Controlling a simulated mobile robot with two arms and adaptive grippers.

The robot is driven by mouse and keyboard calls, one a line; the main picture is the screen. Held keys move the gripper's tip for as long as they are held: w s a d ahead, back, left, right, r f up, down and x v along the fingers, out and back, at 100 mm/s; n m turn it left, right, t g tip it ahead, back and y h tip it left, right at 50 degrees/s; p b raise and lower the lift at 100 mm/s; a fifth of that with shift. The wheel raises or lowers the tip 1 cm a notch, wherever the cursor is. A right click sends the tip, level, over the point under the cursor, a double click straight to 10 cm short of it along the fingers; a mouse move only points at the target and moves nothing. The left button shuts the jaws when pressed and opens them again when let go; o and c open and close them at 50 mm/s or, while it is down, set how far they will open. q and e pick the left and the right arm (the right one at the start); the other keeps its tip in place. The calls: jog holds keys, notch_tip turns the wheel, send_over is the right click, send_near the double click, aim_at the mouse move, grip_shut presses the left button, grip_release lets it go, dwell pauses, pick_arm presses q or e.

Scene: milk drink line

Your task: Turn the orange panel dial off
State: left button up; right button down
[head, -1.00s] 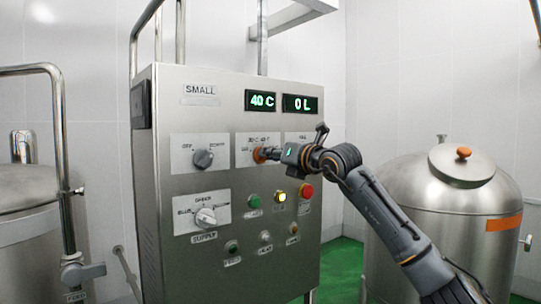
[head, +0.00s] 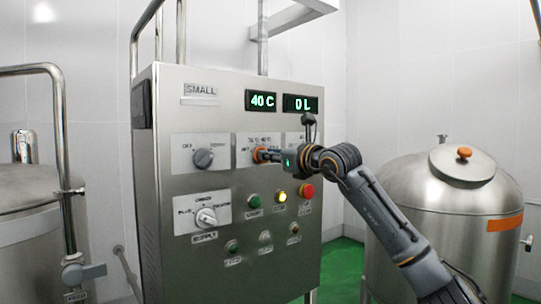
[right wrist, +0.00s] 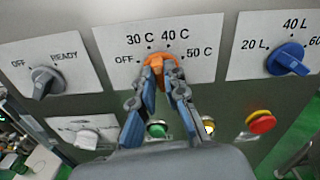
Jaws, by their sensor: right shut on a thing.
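The orange panel dial (right wrist: 155,60) sits on a white plate marked OFF, 30 C, 40 C and 50 C, and its orange edge shows in the head view (head: 257,154). My right gripper (right wrist: 161,76) is shut on the dial, with one blue-grey finger on each side of it. In the head view the right gripper (head: 270,155) reaches the panel from the right and hides part of the dial and plate. The fingers cover much of the knob, so its exact pointing is hard to tell. The left gripper is not in view.
The steel panel (head: 175,255) also bears a grey dial (head: 203,158), a white supply dial (head: 206,217), a blue dial (right wrist: 287,59) and several buttons, including a red one (head: 306,191). The display (head: 262,101) reads 40 C. A steel tank (head: 440,215) stands at the right.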

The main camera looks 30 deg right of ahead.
jog(key=n, duration=0.5)
jog(key=n+p, duration=0.1)
jog(key=n, duration=0.5)
jog(key=shift+a+f, duration=0.2)
dwell(0.4)
jog(key=c, duration=1.4)
grip_release()
jog(key=shift+s+d+p, duration=0.1)
jog(key=shift+s+d, duration=0.05)
jog(key=shift+s, duration=1.85)
jog(key=shift+s+d+p, duration=0.1)
jog(key=shift+s+d, duration=0.05)
jog(key=shift+s, duration=1.85)
jog(key=shift+s+d+p, duration=0.1)
jog(key=shift+s+d, duration=0.05)
jog(key=shift+s, duration=1.85)
